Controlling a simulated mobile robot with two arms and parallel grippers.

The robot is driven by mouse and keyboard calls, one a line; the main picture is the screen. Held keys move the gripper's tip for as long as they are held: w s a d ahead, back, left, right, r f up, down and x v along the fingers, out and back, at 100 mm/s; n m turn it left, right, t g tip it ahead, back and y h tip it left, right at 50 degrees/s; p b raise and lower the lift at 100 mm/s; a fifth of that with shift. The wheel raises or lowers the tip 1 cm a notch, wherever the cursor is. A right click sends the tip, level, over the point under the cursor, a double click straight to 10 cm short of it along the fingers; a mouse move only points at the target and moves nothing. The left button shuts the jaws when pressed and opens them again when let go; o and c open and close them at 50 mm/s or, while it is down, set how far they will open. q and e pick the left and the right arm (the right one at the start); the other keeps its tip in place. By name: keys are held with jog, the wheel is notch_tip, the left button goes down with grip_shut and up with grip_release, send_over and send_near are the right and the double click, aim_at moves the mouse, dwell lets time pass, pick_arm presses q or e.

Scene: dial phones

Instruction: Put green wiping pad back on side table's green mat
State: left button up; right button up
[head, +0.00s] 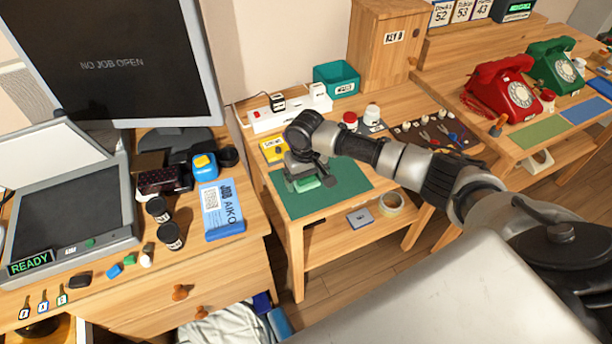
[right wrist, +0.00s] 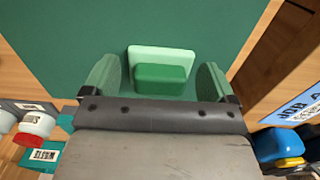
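The green wiping pad (right wrist: 163,68) has a pale green base and a darker green block on top. In the right wrist view it appears to lie flat on the green mat (right wrist: 60,45). In the head view the pad (head: 307,184) shows near the middle of the mat (head: 345,182) on the side table (head: 287,229), partly hidden by my right gripper (head: 310,176). In the right wrist view my right gripper (right wrist: 160,68) is open, one finger on each side of the pad, with gaps between. My left gripper is not in view.
A white power strip (head: 290,115), a yellow item (head: 274,149) and a red-topped jar (head: 350,120) stand behind the mat. A tape roll (head: 391,203) lies on the lower shelf. The desk with a blue job card (head: 220,208) is to the left.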

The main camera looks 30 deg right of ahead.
jog(key=shift+o, duration=0.2)
jog(key=shift+r, duration=0.1)
notch_tip(320, 180, up, 12)
dwell(0.4)
dwell(0.4)
